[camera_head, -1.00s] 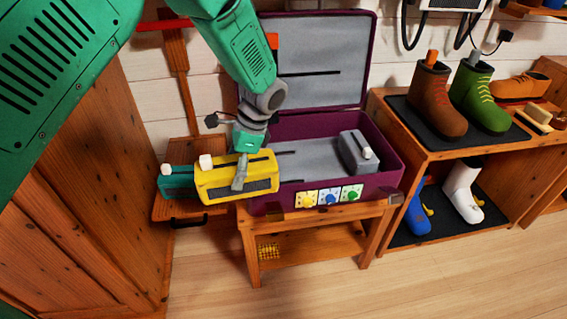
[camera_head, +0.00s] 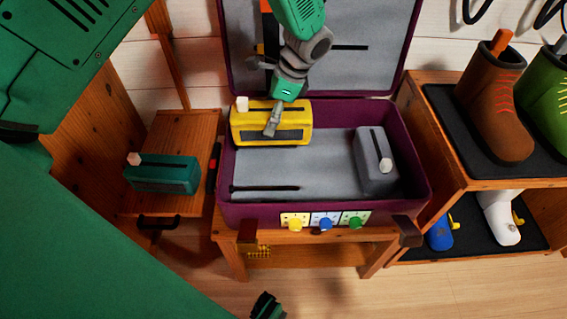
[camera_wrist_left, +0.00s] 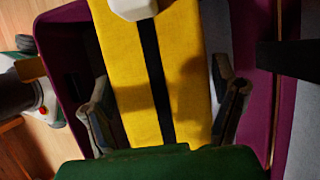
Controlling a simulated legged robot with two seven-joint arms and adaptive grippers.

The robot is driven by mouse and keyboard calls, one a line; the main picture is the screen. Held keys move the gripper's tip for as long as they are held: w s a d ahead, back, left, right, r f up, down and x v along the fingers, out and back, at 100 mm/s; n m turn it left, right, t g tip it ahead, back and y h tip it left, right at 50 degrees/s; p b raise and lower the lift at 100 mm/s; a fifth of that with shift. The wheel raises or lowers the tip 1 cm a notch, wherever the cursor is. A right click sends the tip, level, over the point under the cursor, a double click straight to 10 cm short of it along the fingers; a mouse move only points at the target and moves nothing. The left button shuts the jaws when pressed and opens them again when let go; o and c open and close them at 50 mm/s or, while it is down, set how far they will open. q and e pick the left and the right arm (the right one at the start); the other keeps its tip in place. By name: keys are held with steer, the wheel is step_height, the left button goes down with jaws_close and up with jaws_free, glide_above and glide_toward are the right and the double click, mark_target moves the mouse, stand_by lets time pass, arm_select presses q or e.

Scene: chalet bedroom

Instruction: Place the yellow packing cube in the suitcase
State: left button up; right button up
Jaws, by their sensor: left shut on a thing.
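The yellow packing cube (camera_head: 245,126) is at the back left of the open purple suitcase (camera_head: 385,208), beside the left wall and below the raised lid. My left gripper (camera_head: 272,130) is shut on the cube from above. In the left wrist view the yellow cube (camera_wrist_left: 182,70), with its dark stripe, lies between the two fingers of the left gripper (camera_wrist_left: 165,105), and the purple suitcase wall (camera_wrist_left: 68,60) shows at its left. I cannot tell whether the cube touches the suitcase floor.
A grey packing cube (camera_head: 372,175) stands at the suitcase's right end. A teal packing cube (camera_head: 165,175) rests on the wooden stand at left. A boot rack (camera_head: 450,175) stands close to the right. The suitcase's grey middle floor is clear.

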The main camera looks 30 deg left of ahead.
arm_select(q)
steer(key=shift+w+d+f+b, duration=0.1)
steer(key=shift+d+f+b, duration=0.1)
steer(key=shift+f+b, duration=0.5)
steer(key=shift+w+d+f+b, duration=0.1)
steer(key=shift+w+f+b, duration=0.05)
steer(key=shift+f, duration=0.25)
steer(key=shift+w+f+b, duration=0.1)
steer(key=shift+f+b, duration=0.05)
steer(key=shift+f, duration=0.25)
step_height(320, 180, down, 10)
steer(key=b, duration=0.3)
steer(key=shift+r, duration=0.25)
steer(key=o, duration=1.3)
